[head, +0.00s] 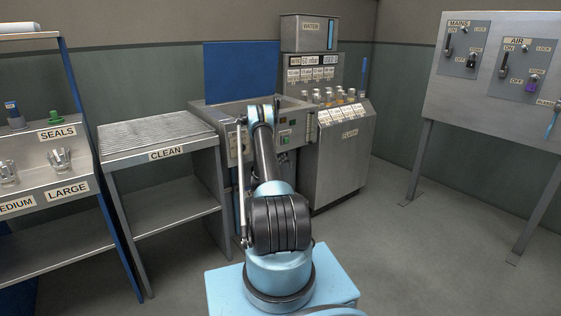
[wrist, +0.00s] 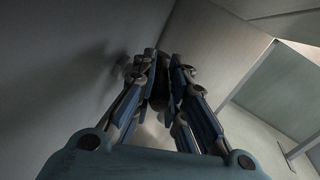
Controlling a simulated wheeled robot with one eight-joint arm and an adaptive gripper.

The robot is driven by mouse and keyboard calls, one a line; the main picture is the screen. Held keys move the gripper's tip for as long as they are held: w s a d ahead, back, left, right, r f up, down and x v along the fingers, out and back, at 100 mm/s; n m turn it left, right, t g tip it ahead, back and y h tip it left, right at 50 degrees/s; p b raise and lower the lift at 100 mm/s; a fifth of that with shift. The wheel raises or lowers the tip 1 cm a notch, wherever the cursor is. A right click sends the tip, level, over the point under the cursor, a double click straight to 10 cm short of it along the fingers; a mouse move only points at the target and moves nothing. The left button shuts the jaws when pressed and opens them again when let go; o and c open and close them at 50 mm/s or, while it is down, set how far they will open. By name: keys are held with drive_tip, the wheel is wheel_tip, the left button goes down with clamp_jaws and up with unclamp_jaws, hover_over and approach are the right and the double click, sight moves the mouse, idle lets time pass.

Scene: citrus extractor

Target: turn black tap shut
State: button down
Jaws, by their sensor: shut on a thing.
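My gripper (wrist: 164,62) shows in the wrist view, with its blue and grey fingers drawn together beside a grey metal wall. It is shut on the black tap (wrist: 160,90), of which only a dark part shows between the fingers. The handle's angle cannot be made out. In the head view my arm reaches to the front of the grey extractor (head: 232,150), and the arm hides the gripper and the tap there.
The CLEAN rack (head: 157,138) stands left of the extractor. A console (head: 338,150) with several bottle-like tops and a WATER tank (head: 310,33) stands to its right. The MAINS and AIR panel (head: 500,95) is at far right. The floor between is clear.

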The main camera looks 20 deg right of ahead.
drive_tip(key=shift+w, duration=0.15)
drive_tip(key=c, duration=1.5)
unclamp_jaws()
drive_tip(key=shift+c, duration=0.2)
drive_tip(key=shift+r, duration=0.1)
drive_tip(key=v, duration=1.2)
